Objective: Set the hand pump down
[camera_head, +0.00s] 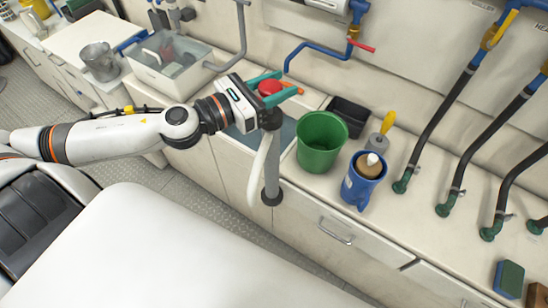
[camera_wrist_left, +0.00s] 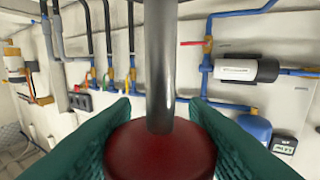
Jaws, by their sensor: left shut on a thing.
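The hand pump (camera_head: 271,170) is a grey upright tube with a red top, a dark collar and foot, and a pale hose beside it. My left gripper (camera_head: 288,82) has its teal fingers shut around the red top. In the left wrist view the pump's red part (camera_wrist_left: 160,150) sits between the fingers, with a grey rod (camera_wrist_left: 160,60) rising from it. In the head view the pump's foot appears against the cabinet front, below the counter edge; I see no surface under it. My right gripper is not in view.
A green bucket (camera_head: 321,143) stands just right of the pump. Counter is bare between the blue jug and the sponge (camera_head: 509,279).

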